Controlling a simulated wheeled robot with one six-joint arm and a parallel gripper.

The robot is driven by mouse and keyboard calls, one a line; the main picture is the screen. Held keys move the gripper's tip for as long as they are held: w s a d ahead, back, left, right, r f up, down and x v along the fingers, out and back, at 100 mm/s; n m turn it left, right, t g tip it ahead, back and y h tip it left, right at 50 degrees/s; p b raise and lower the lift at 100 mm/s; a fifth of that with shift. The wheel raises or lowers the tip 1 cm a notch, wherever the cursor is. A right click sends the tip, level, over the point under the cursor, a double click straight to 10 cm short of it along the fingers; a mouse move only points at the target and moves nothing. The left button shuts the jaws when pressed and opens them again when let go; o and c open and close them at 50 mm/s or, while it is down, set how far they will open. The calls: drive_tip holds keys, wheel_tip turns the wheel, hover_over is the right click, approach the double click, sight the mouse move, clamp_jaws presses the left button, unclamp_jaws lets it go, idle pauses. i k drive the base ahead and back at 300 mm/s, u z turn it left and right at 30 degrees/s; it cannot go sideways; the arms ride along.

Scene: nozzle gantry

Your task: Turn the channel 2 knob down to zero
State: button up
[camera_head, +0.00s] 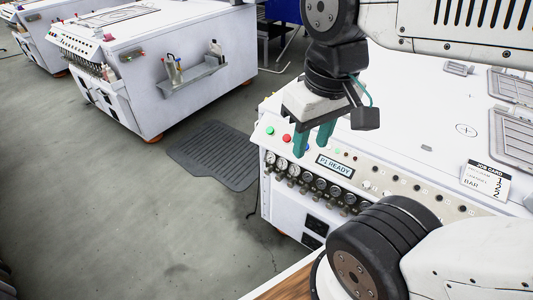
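A white machine (420,150) stands at the right with a sloped control panel along its front edge. A row of round dial gauges (307,178) with small dark knobs (293,183) below them runs along its front. More small knobs (388,191) sit on the beige strip to the right. Channel labels are too small to read, so I cannot tell which knob is channel 2. My gripper (314,142) hangs over the panel's left part, its two teal fingers apart with nothing seen between them. Whether the fingertips touch the panel is unclear. My arm hides part of the lower right.
A green button (270,130), a red button (287,138) and a display reading "P1 READY" (335,166) are near my gripper. A job card (485,180) stands at the right. Another white machine (150,80) is at the back left. A dark mat (215,155) lies on open grey floor.

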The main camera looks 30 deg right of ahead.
sight(280, 175)
drive_tip(key=u, duration=0.05)
drive_tip(key=k, duration=0.5)
drive_tip(key=z, duration=1.3)
